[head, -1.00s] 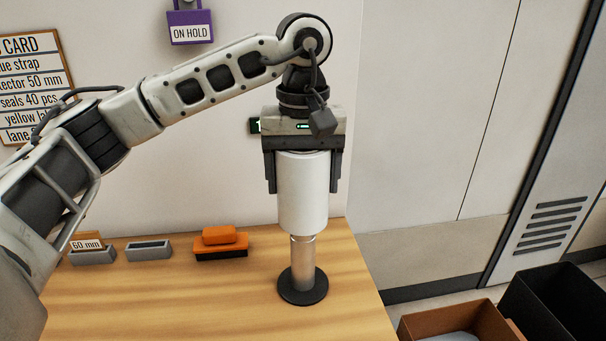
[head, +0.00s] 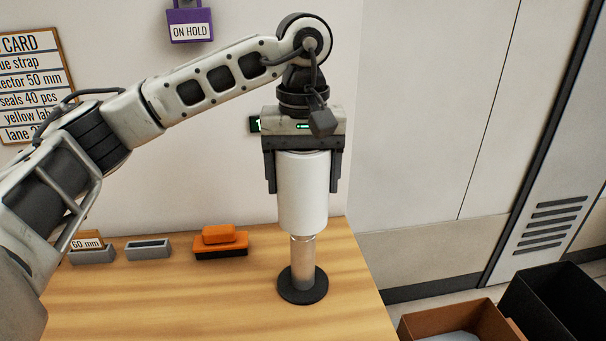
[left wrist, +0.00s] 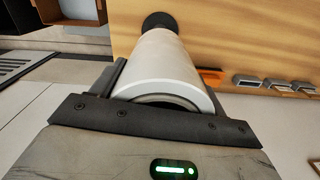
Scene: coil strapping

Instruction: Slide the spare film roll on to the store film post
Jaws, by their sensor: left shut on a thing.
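The white spare film roll (head: 302,195) is upright in my left gripper (head: 303,175), which points straight down with a finger on each side of the roll's upper part. The store film post (head: 302,262) is a metal post on a round black base near the table's right end. The roll's lower end is at the post's upper part, in line with it; the post's top is hidden, apparently inside the roll. Bare post shows between roll and base. The left wrist view shows the roll (left wrist: 165,68) between the fingers and the black base (left wrist: 159,20) beyond. My right gripper is out of view.
An orange block on a dark base (head: 220,243) and small grey trays (head: 148,249) stand left on the wooden table (head: 190,305). A brown box (head: 455,320) and a black bin (head: 560,300) are beyond the table's right edge. Table around the base is clear.

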